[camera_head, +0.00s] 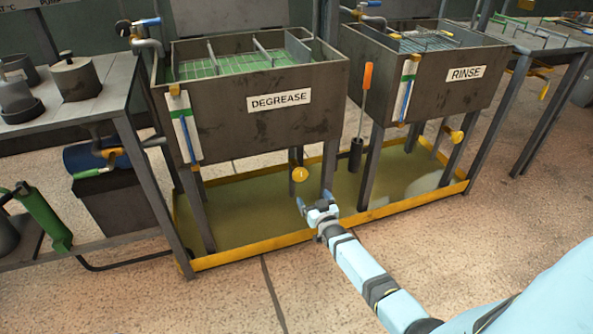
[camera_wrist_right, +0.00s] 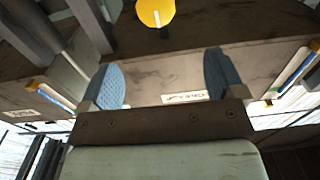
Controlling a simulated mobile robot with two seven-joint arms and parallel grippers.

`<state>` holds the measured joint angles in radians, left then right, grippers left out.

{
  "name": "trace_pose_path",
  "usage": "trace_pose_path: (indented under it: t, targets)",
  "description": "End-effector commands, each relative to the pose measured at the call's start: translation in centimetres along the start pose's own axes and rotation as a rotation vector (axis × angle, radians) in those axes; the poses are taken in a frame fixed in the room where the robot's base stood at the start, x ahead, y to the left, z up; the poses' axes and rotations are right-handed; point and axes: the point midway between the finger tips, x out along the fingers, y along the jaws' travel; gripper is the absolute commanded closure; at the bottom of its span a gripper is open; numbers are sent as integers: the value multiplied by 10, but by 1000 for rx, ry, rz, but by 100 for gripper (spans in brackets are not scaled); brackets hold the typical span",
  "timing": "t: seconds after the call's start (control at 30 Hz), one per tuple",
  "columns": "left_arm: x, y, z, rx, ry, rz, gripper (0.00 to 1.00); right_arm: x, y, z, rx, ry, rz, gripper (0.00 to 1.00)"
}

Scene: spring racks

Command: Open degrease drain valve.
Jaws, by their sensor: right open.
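The degrease tank (camera_head: 235,110) is a dark metal tank on legs with a label reading DEGREASE. Its drain valve (camera_head: 299,174) has a round yellow handle and hangs below the tank's underside, near the front right leg. My right gripper (camera_head: 318,204) is open and empty, just below and to the right of the yellow handle, apart from it. In the right wrist view, the yellow handle (camera_wrist_right: 155,12) shows at the top, beyond the two blue fingertips (camera_wrist_right: 165,75) and between them sideways. The label shows upside down there. My left gripper is not in view.
The rinse tank (camera_head: 425,85) stands to the right with its own yellow drain handle (camera_head: 456,136). A yellow-rimmed tray (camera_head: 240,256) lies under both tanks. An orange-handled tool (camera_head: 365,95) hangs between the tanks. The floor in front is clear.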

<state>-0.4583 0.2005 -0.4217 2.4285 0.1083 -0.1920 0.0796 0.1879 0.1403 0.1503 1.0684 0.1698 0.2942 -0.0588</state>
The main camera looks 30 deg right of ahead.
Motion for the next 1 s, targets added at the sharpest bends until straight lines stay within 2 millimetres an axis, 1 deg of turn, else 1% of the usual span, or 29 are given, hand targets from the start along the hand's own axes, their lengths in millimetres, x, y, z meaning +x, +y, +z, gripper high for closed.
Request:
trace_pose_path:
  t: [0.13,0.23,0.5,0.7,0.87,1.0]
  targets:
    - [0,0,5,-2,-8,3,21,12,4,6,6,1,14,12]
    - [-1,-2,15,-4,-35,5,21,27,4,6,5,2,14,12]
    - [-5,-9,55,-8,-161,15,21,84,5,8,5,2,13,12]
    - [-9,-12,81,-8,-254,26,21,119,5,8,4,1,12,12]
    - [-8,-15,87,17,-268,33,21,135,5,6,4,0,12,12]
    - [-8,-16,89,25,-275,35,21,140,5,5,4,-1,12,12]
